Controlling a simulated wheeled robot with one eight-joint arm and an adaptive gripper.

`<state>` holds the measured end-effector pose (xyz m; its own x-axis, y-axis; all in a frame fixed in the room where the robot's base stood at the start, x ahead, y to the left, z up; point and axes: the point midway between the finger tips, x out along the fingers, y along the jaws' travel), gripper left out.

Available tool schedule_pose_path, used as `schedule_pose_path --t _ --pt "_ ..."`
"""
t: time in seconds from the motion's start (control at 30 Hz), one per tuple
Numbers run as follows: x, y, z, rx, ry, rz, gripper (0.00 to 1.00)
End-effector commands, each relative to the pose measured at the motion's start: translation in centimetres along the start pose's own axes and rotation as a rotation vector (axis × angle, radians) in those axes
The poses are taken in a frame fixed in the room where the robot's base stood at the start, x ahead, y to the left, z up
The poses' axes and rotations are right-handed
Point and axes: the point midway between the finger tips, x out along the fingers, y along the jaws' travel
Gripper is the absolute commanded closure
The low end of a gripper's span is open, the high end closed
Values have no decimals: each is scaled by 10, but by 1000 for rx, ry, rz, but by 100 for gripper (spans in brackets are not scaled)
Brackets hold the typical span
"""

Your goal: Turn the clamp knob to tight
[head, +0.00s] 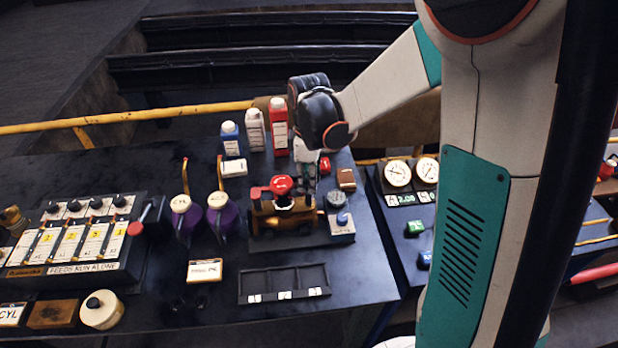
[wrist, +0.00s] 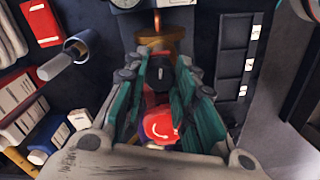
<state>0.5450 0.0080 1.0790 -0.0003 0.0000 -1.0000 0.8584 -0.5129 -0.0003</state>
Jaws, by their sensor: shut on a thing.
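My gripper (head: 305,178) reaches down to the small brass engine (head: 290,217) on the bench, just right of its red wheel (head: 281,184). In the wrist view my gripper (wrist: 160,70) has its fingers closed around a dark knob with a small pale mark, apparently the clamp knob (wrist: 157,76). The fingers hide this knob in the head view. The red wheel, with a white curved mark, shows in the wrist view (wrist: 161,128) between the fingers, nearer the palm. I cannot read the knob's setting.
A grey gauge (head: 335,199) and a blue knob (head: 342,218) stand right of the engine. Purple oil cans (head: 222,215) are to the left. A black divided tray (head: 284,279) lies in front.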

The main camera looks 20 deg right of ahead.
Motion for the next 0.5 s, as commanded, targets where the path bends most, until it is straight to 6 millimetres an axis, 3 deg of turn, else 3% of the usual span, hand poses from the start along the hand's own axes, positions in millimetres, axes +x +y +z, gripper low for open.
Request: schedule_pose_path --t 0.5 --pt "1 0 0 385 0 1 99"
